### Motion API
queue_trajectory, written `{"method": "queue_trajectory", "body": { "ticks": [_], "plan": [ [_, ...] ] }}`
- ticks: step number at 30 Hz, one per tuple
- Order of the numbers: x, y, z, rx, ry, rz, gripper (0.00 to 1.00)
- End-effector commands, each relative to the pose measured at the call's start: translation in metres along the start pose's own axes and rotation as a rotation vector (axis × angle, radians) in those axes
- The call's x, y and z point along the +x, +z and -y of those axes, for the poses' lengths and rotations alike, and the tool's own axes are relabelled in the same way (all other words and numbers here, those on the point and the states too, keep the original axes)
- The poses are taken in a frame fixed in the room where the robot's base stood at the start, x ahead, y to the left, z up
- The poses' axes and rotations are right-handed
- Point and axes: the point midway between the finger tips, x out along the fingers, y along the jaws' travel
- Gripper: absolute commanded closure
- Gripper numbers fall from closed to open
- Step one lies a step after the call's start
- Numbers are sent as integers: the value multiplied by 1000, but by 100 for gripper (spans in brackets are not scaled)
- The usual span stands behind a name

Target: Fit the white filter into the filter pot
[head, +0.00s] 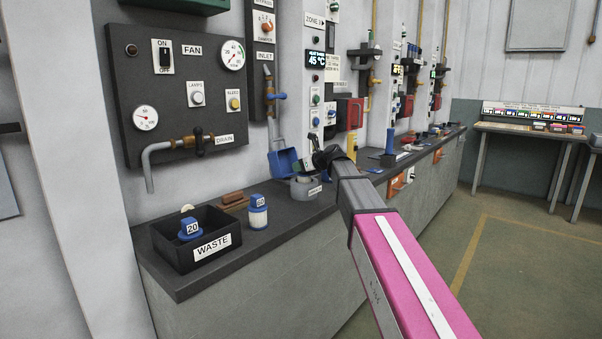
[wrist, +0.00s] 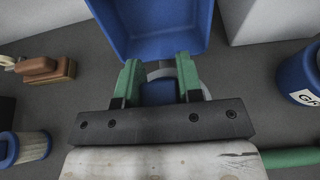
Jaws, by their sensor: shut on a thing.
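The grey filter pot (head: 306,189) stands on the dark counter with a label on its front. My gripper (head: 307,170) is directly over it. In the wrist view, my gripper's green fingers (wrist: 158,82) are shut on a blue-topped piece (wrist: 157,93), which looks like a filter cap. The grey pot rim (wrist: 160,72) shows around it; the piece's body and how deep it sits are hidden. A white filter with a blue cap marked 80 (head: 258,212) stands upright on the counter to the left, apart from my gripper. It also shows in the wrist view (wrist: 32,147).
A black WASTE bin (head: 173,262) at the left holds a blue-capped piece marked 20 (head: 190,230). A brown block (head: 233,201) lies behind the white filter. A blue scoop-shaped chute (head: 283,163) hangs close behind the pot.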

Motion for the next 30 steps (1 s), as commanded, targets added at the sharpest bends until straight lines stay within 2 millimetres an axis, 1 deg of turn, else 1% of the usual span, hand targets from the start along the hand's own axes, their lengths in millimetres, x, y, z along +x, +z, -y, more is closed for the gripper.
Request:
{"method": "queue_trajectory", "body": {
  "ticks": [1, 4, 16, 17, 18, 19, 30],
  "plan": [
    [3, -8, 0, 2, 1, -1, 93],
    [7, -18, 0, 1, 0, -1, 93],
    [9, -22, 0, 0, -1, 0, 93],
    [9, -22, 0, 0, -1, 0, 60],
    [9, -22, 0, 0, -1, 0, 47],
    [9, -22, 0, 0, 0, 0, 41],
    [6, -19, 0, 0, -1, 0, 41]
  ]
}}
